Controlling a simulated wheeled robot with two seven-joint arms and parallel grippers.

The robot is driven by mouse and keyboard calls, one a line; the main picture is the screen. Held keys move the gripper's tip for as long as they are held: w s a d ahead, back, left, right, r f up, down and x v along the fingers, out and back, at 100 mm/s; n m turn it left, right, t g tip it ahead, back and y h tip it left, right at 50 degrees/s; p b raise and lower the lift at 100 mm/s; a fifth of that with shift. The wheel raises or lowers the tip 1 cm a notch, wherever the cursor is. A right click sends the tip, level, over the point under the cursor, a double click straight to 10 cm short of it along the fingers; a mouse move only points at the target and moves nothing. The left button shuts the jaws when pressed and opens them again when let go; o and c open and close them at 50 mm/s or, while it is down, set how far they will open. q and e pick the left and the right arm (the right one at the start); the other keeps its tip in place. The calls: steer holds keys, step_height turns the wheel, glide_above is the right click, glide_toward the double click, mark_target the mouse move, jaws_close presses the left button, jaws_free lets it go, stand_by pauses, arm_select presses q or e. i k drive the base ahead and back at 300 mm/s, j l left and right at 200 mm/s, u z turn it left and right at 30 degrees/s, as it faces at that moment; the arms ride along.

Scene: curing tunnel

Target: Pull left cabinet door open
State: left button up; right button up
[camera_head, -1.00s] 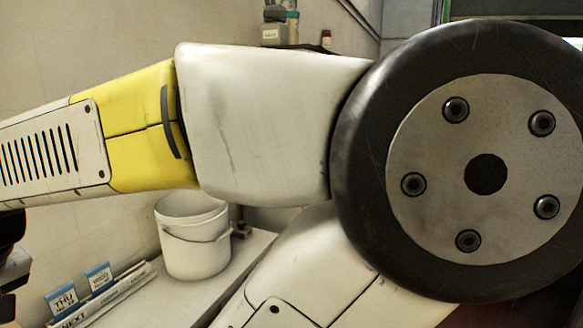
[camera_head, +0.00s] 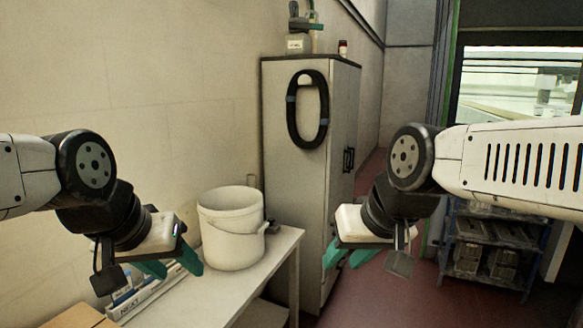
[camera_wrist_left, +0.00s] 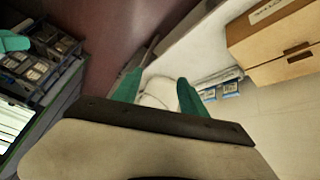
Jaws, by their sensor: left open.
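A tall grey cabinet (camera_head: 283,190) stands against the back wall in the head view. Its door side (camera_head: 343,130) faces right and is seen at a steep angle, with a dark handle (camera_head: 348,160). I cannot tell the door leaves apart; no gap shows. My left gripper (camera_head: 172,266) is open and empty, left of the cabinet and in front of the bench. Its spread teal fingers also show in the left wrist view (camera_wrist_left: 158,92). My right gripper (camera_head: 346,256) hangs with its teal fingers apart and empty, in front of the cabinet's lower right. Neither gripper touches the handle.
A white bucket (camera_head: 233,230) stands on the bench (camera_head: 250,290) between my left gripper and the cabinet. A black hose loop (camera_head: 307,110) hangs on the cabinet's side. A shelf rack with bins (camera_head: 490,245) stands at right. Red floor (camera_head: 375,300) is open right of the cabinet.

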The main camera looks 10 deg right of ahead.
mark_target(339, 71)
steer(key=z, duration=0.55)
steer(key=i+l+u, duration=0.15)
steer(key=i, duration=0.6)
steer(key=i+l+u, duration=0.2)
steer(key=i+l, duration=0.25)
steer(key=i, duration=0.3)
steer(key=i+l+u, duration=0.15)
steer(key=i+l, duration=0.3)
steer(key=i, duration=0.25)
steer(key=i+l+u, duration=0.15)
steer(key=i+l, duration=0.4)
steer(key=i, duration=0.1)
